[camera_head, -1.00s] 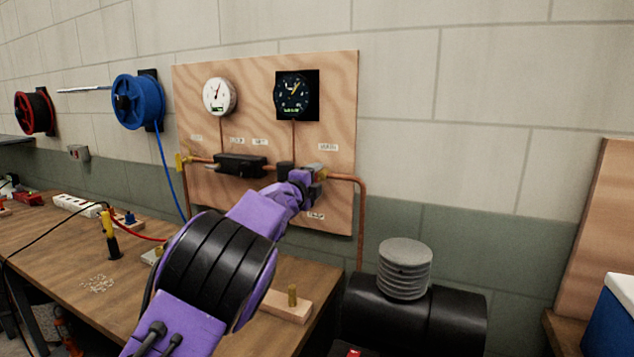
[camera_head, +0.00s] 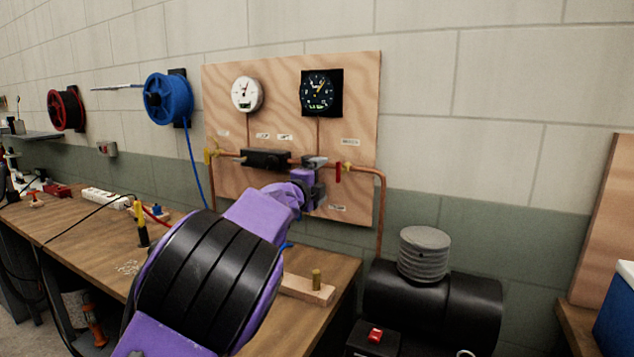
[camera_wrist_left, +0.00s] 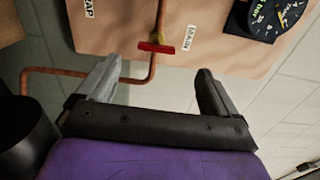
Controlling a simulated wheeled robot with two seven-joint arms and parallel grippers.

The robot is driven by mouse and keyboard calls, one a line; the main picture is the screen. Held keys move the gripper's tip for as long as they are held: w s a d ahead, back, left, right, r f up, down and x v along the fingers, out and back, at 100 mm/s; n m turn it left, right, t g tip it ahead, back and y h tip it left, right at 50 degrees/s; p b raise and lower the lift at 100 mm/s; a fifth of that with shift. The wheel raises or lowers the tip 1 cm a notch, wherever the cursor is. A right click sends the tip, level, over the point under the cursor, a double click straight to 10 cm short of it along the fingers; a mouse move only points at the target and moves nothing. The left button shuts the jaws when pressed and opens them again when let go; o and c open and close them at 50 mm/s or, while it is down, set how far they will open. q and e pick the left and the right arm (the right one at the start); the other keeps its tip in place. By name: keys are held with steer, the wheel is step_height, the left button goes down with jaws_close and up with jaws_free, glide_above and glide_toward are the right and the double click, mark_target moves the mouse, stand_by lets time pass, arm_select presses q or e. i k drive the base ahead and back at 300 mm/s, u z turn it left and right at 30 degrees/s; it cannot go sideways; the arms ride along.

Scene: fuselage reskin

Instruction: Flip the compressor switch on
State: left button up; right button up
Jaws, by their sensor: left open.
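The compressor (camera_head: 435,300) is a black tank with a grey ribbed cylinder head (camera_head: 424,253), on the floor right of the workbench. A red switch (camera_head: 375,335) sits on a dark box in front of the tank, at the bottom of the head view. My left gripper (camera_head: 318,180) is up in front of the wooden gauge panel, above and left of the switch. In the left wrist view the jaws (camera_wrist_left: 160,85) are apart with nothing between them. A red valve handle (camera_wrist_left: 156,47) on the copper pipe shows beyond them. My right gripper is out of view.
The wooden panel (camera_head: 225,85) carries a white gauge (camera_head: 246,94), a black gauge (camera_head: 321,92) and copper piping (camera_head: 381,215). The workbench (camera_head: 75,232) stands left, with a wooden block (camera_head: 305,289) near its right end. A blue box (camera_head: 617,310) is at far right.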

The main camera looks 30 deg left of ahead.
mark_target(375, 334)
steer(key=k, duration=1)
